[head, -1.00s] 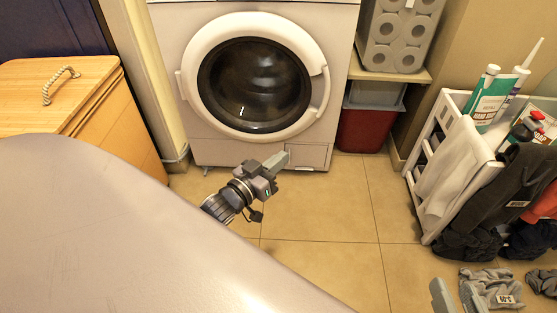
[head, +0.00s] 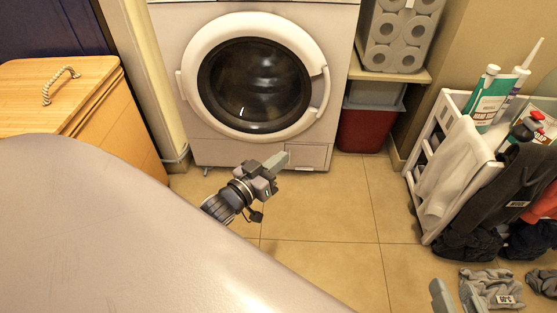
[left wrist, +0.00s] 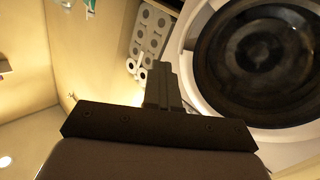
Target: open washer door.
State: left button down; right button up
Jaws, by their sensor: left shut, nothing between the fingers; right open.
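The white washer (head: 330,60) stands at the back centre of the head view. Its round door (head: 205,35) has a white ring and dark glass and looks shut. The door handle (head: 326,92) is on the right side of the ring. My left gripper (head: 284,160) is shut and empty, in front of the washer's lower part and below the door. In the left wrist view its fingers (left wrist: 161,75) are together, with the door ring (left wrist: 183,45) to their right. My right gripper (head: 456,300) shows at the bottom edge, open and apart from the washer.
A white rack (head: 428,235) with bottles and dark clothes stands at the right. Grey cloths (head: 492,285) lie on the floor near my right gripper. A wooden box (head: 85,75) is at the left. The tiled floor (head: 320,210) before the washer is clear.

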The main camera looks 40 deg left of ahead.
dwell(0.3)
pick_arm(q)
jog(key=c, duration=1)
grip_release()
jog(key=shift+c, duration=0.2)
jog(key=s+p, duration=0.2)
jog(key=s, duration=0.5)
jog(key=shift+a+p, duration=0.3)
jog(key=shift+a, duration=0.15)
pick_arm(e)
jog(key=shift+w+a+m+g+y, duration=0.2)
jog(key=shift+a+m+g+y, duration=0.15)
jog(key=shift+a+g, duration=0.45)
jog(key=shift+a, duration=0.1)
